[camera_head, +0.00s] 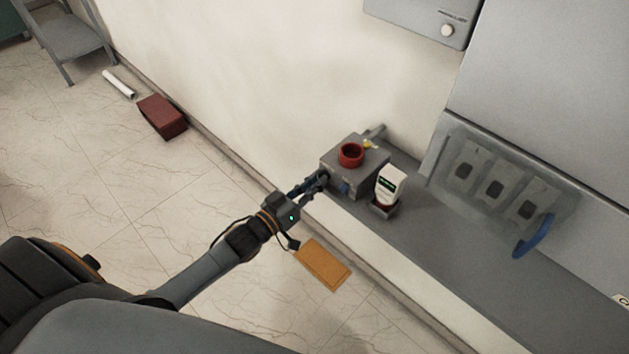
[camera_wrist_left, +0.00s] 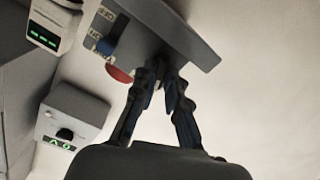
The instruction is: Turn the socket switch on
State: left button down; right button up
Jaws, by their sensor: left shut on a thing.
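The socket switch appears to be the grey box (camera_head: 345,165) on the ledge, with a red ring (camera_head: 351,154) on top and a blue part (camera_head: 343,187) on its front. In the left wrist view the box (camera_wrist_left: 150,22) shows tilted, with a blue lever (camera_wrist_left: 110,38) beside printed labels and a red round part (camera_wrist_left: 120,74). My left gripper (camera_head: 323,178) is at the box's left side. In the left wrist view its fingers (camera_wrist_left: 163,85) close in at the box's edge, away from the blue lever. The part between the fingertips is hidden. My right gripper is not in view.
A white device with a green display (camera_head: 390,185) stands right of the box. A grey panel with several sockets (camera_head: 493,187) and a blue handle (camera_head: 534,236) is farther right. A grey wall box (camera_head: 420,18) hangs above. An orange plate (camera_head: 323,265) shows below my gripper.

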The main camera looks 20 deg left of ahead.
pick_arm(q)
jog(key=shift+m, duration=2)
jog(key=c, duration=1.6)
grip_release()
jog(key=shift+c, duration=0.2)
jog(key=shift+s, duration=0.15)
jog(key=v, duration=1.1)
jog(key=shift+s+a, duration=0.15)
jog(key=shift+s, duration=0.25)
